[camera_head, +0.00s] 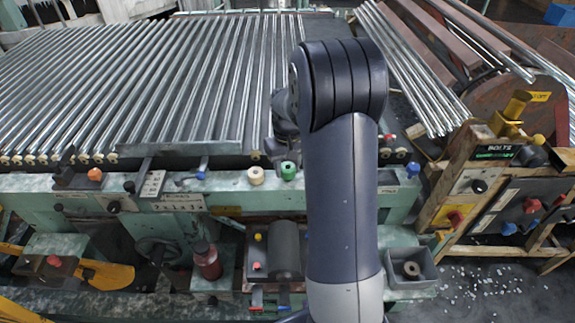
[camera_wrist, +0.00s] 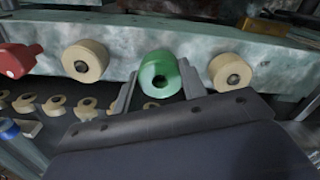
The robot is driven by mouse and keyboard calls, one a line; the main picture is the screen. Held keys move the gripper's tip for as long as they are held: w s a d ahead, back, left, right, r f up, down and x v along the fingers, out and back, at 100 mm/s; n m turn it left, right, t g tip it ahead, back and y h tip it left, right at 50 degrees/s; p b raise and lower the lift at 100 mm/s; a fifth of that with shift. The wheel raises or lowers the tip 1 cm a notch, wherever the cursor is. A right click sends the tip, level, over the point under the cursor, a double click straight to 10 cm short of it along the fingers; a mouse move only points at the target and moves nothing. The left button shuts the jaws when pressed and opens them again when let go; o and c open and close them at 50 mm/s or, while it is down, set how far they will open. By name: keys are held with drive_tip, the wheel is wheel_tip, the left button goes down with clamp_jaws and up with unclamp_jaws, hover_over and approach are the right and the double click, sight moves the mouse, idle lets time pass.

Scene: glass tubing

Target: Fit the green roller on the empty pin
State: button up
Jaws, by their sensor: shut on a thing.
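The green roller (camera_head: 288,171) is at the front green rail, just right of a cream roller (camera_head: 256,175). In the wrist view the green roller (camera_wrist: 160,74) sits between the two fingers of my gripper (camera_wrist: 158,88), which is shut on it. Its dark hole faces the camera and no pin end shows in it. A cream roller (camera_wrist: 85,61) is at its left and another cream roller (camera_wrist: 230,73) is close at its right, both with dark pin ends in their centres. No empty pin shows; I cannot tell whether one is behind the green roller.
A red knob (camera_wrist: 18,60) is left of the rollers. Several cream rings (camera_wrist: 55,106) line up below the rail in the wrist view. Long steel tubes (camera_head: 150,85) fill the bed behind. A grey box (camera_head: 411,275) holds a brownish ring at lower right.

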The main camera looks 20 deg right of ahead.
drive_tip(key=shift+f+b, duration=0.5)
drive_tip(key=shift+f, duration=0.3)
drive_tip(key=o, duration=1)
drive_tip(key=shift+o, duration=0.2)
wheel_tip(320, 180, up, 11)
drive_tip(key=shift+b, duration=0.35)
drive_tip(key=shift+f, duration=0.15)
